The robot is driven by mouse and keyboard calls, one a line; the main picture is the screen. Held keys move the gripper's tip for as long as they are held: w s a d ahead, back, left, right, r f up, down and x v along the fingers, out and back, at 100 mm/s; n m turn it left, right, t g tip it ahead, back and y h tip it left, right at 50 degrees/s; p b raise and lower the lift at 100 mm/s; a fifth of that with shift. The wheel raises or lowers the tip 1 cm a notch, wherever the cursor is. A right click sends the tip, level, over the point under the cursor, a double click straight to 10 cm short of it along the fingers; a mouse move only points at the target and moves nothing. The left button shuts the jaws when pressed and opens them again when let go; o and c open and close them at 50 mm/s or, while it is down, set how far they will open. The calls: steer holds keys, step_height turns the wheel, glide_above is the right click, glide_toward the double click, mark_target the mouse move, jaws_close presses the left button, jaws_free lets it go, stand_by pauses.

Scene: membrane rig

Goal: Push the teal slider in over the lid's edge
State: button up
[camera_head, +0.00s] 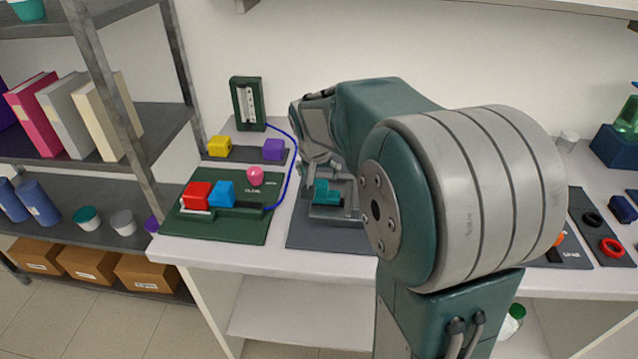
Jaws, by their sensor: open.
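The teal slider (327,191) sits at the rig (332,214), a grey block on a dark mat in the middle of the bench. My gripper (318,178) is open just above and beside the slider, close to its top; I cannot tell whether they touch. The lid is not clearly distinguishable; my large arm joint covers the right side of the rig.
Left of the rig is a green board (183,226) with a red block (197,194), a blue block (221,193) and a pink ball (255,175). A blue cable (292,165) runs beside it. Yellow (220,146) and purple (274,149) blocks stand behind.

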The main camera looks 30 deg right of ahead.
mark_target(320, 183)
steer(key=x, duration=0.6)
steer(key=shift+d, duration=0.1)
jaws_close()
